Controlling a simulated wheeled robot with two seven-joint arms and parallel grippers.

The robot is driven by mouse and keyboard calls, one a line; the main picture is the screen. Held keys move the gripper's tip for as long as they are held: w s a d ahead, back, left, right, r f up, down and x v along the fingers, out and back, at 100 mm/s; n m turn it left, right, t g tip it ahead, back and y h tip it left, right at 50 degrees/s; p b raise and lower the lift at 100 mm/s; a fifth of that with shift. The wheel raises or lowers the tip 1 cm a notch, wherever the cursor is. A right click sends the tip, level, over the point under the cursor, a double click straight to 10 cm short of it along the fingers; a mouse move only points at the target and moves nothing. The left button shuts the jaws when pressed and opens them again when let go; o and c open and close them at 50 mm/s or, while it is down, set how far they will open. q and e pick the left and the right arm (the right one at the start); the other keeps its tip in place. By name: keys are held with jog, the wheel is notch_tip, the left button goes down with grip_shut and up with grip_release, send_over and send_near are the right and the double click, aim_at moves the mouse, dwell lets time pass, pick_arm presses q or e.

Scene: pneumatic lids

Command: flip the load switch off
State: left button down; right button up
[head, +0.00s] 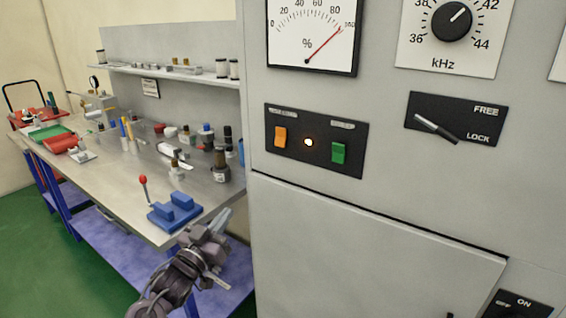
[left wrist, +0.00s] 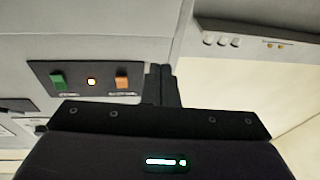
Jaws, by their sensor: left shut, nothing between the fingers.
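A black switch panel (head: 316,141) on the grey cabinet carries an orange rocker switch (head: 280,137) on the left and a green rocker switch (head: 338,153) on the right. A lit indicator lamp (head: 309,142) sits between them. The labels above are too small to read, so I cannot tell which is the load switch. My left gripper (head: 224,220) is shut and empty, below and left of the panel, apart from it. In the left wrist view the panel appears turned over, with the orange switch (left wrist: 122,78) beside my shut fingers (left wrist: 163,85). My right gripper is not in view.
A percent meter (head: 312,35), a kHz knob (head: 452,20) and a FREE/LOCK lever (head: 437,128) are on the cabinet. An OFF/ON plate (head: 518,303) shows at lower right. A workbench (head: 120,200) with a blue fixture (head: 174,212) stands left of my gripper.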

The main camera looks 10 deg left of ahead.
pick_arm(q)
jog(key=s+d+r+m+t+h, duration=0.1)
jog(key=s+d+r+m+h, duration=0.1)
jog(key=r, duration=0.9)
jog(key=d+h, duration=0.1)
jog(key=d, duration=0.1)
jog(key=shift+s+d+r+t+h, duration=0.3)
jog(key=shift+d+r+h, duration=0.05)
jog(key=shift+r+h, duration=0.05)
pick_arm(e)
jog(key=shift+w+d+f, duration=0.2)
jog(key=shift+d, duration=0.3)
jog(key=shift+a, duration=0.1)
pick_arm(q)
jog(key=p, duration=0.4)
send_near(280, 138)
notch_tip(280, 138, up, 4)
jog(key=w, duration=0.1)
jog(key=w+d+p, duration=0.1)
jog(key=w, duration=0.2)
jog(key=shift+d+f+p, duration=0.15)
jog(key=shift+f+p, duration=0.15)
jog(key=shift+p, duration=0.05)
jog(key=shift+w+d+f, duration=0.15)
jog(key=shift+w+f, duration=0.1)
jog(key=shift+w, duration=0.15)
jog(key=shift+w+f, duration=0.1)
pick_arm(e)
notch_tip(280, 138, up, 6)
